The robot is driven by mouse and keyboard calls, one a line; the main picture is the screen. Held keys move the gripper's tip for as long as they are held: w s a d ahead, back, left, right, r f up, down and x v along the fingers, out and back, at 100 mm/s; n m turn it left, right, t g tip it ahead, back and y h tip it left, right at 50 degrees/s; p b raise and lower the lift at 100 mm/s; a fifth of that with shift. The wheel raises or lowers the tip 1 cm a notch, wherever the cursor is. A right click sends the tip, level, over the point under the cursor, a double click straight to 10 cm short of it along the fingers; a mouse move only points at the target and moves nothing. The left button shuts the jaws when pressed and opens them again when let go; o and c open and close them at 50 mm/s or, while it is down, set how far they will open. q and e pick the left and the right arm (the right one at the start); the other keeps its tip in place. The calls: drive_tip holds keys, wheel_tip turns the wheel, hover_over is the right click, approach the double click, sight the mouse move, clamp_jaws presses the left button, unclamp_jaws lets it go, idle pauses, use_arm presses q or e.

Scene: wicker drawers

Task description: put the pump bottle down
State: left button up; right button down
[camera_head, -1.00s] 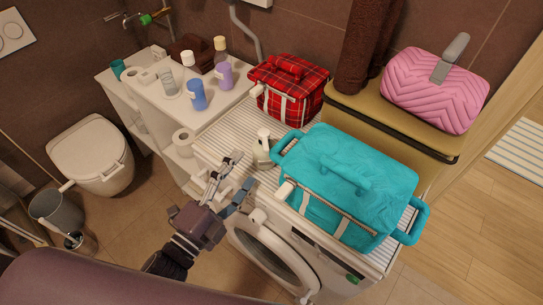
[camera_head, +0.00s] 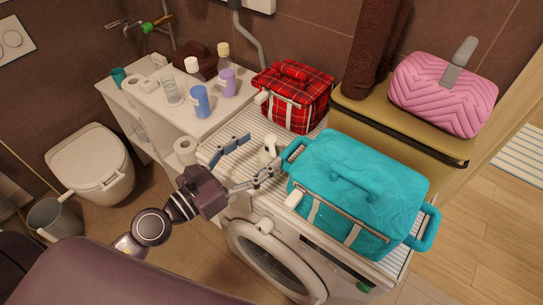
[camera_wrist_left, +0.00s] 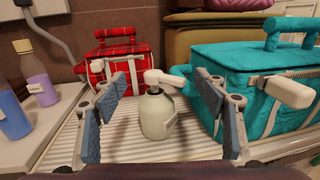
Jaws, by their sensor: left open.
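The pump bottle (camera_wrist_left: 157,115) is pale grey-green with a white pump head. It stands upright on the ribbed white top of the washing machine, and in the head view the bottle (camera_head: 268,152) is beside the teal bag's left side. My left gripper (camera_head: 256,158) is open in front of it. In the left wrist view the fingers of the left gripper (camera_wrist_left: 162,112) are spread wide, one to each side of the bottle, and do not appear to touch it. My right gripper is not in view.
The teal bag (camera_head: 362,190) stands close on the right, and the red plaid bag (camera_head: 293,95) stands behind. A white shelf (camera_head: 158,110) with several bottles is at the left. The ribbed top (camera_wrist_left: 110,135) has bare room left of the bottle.

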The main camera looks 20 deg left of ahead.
sight(274, 143)
use_arm(q)
drive_tip(key=p+x, duration=0.2)
drive_tip(key=x, duration=0.2)
drive_tip(key=shift+w+d+p, duration=0.2)
drive_tip(key=shift+d+p, duration=0.15)
drive_tip(key=shift+d, duration=0.05)
drive_tip(key=shift+w+d+f, duration=0.1)
drive_tip(key=shift+w, duration=0.1)
drive_tip(key=shift+c, duration=0.5)
clamp_jaws()
